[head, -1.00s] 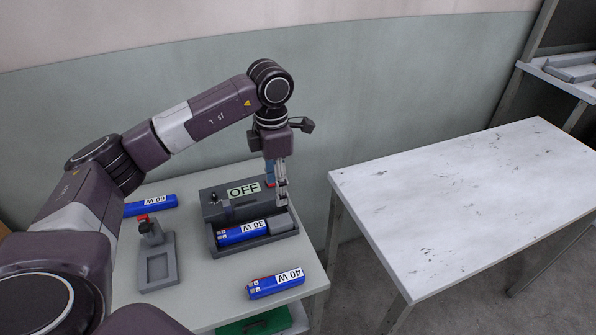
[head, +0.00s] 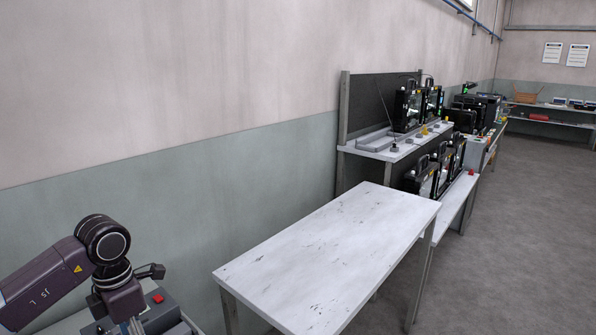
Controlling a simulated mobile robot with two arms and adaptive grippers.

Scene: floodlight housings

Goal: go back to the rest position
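My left arm comes in at the lower left. Its gripper (head: 136,326) points down and is cut off by the bottom edge, so its fingertips and their opening are hidden. Just behind and beside it is part of a grey housing (head: 162,316) with a red button (head: 157,298) on top. The rest of the housing is below the picture. My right gripper is not in view.
A bare, scuffed white table (head: 330,255) stands in the middle, to the right of my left arm. Behind it, shelves (head: 395,148) hold several black floodlight housings. A wall runs along the left. Open grey floor (head: 530,220) lies on the right.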

